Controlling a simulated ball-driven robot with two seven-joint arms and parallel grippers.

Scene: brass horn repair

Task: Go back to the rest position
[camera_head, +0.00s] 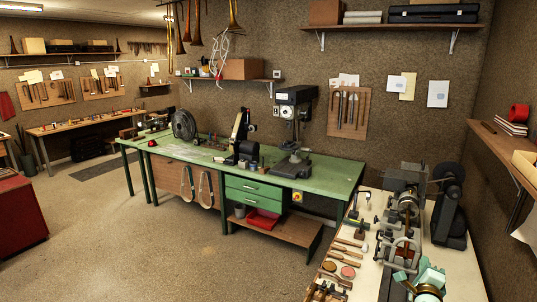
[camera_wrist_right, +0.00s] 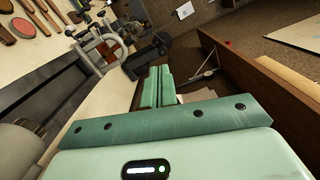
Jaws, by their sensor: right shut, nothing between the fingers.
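My right gripper (camera_head: 427,280) shows teal at the bottom right of the head view, over the right-hand workbench (camera_head: 460,262) and close to the machine standing on it. In the right wrist view its two teal fingers (camera_wrist_right: 157,88) lie side by side, shut with nothing between them. Beyond the fingers are the gap past the bench edge and the dark floor area. My left gripper and left arm are not in view.
A lathe-like machine (camera_head: 408,200) and hand tools (camera_head: 345,258) crowd the right bench. A wall shelf (camera_head: 505,150) juts out at the right. A green bench (camera_head: 325,172) with a drill press (camera_head: 293,115) stands ahead. The floor (camera_head: 130,235) at left is open.

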